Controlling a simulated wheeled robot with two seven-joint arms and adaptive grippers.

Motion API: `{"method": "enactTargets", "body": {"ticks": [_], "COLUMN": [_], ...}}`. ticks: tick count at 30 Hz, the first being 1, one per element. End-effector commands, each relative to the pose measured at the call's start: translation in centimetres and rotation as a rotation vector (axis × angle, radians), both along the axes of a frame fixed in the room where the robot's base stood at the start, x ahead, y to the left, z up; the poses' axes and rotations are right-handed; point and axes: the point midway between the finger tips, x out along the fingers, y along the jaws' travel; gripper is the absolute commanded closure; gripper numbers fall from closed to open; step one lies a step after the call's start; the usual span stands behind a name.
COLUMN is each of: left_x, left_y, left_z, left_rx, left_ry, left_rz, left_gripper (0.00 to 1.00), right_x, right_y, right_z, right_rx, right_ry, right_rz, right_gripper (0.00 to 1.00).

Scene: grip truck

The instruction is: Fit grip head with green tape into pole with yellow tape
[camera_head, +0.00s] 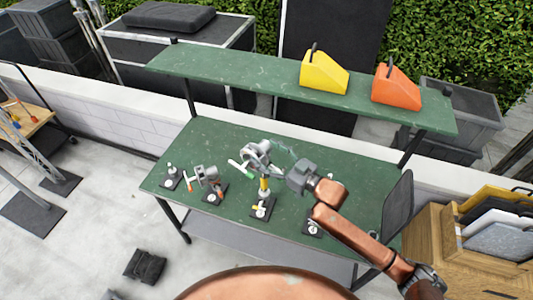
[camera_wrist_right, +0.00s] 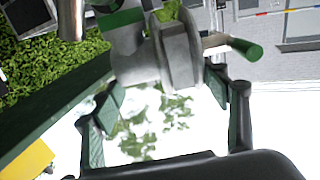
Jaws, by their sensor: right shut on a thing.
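The grey grip head with green tape (camera_head: 257,154) is held over the green table, its green-ended handle pointing left. It also fills the upper middle of the right wrist view (camera_wrist_right: 165,55), with the green handle end at its right. My right gripper (camera_head: 280,160) is shut on the grip head, with a finger on each side of it in the wrist view (camera_wrist_right: 163,92). The pole with yellow tape (camera_head: 264,186) stands upright on a dark base, directly below the grip head in the head view. I cannot tell whether they touch. My left gripper is out of view.
A grip head with red tape (camera_head: 207,175) sits on a stand to the left. A small stand (camera_head: 170,178) is at the far left, another (camera_head: 312,225) at the right. Yellow (camera_head: 323,72) and orange (camera_head: 396,87) wedge-shaped bags lie on the raised shelf (camera_head: 240,74) behind.

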Motion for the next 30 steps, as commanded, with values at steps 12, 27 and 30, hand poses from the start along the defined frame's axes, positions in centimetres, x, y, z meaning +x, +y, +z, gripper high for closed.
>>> {"method": "enactTargets", "body": {"ticks": [12,27,30], "left_x": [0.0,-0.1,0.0], "left_y": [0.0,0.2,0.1], "left_z": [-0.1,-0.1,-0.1], "left_rx": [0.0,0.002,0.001], "left_ry": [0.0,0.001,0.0], "left_rz": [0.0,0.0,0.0], "left_gripper": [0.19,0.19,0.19], "right_x": [0.0,-0.9,-2.0], "right_y": [0.0,-1.3,-2.8], "right_z": [-0.1,-0.5,-0.5], "right_rx": [0.001,-0.004,-0.005], "right_ry": [-0.002,0.003,0.002], "right_rz": [0.0,-0.002,-0.002], "right_gripper": [0.15,0.11,0.11]}}
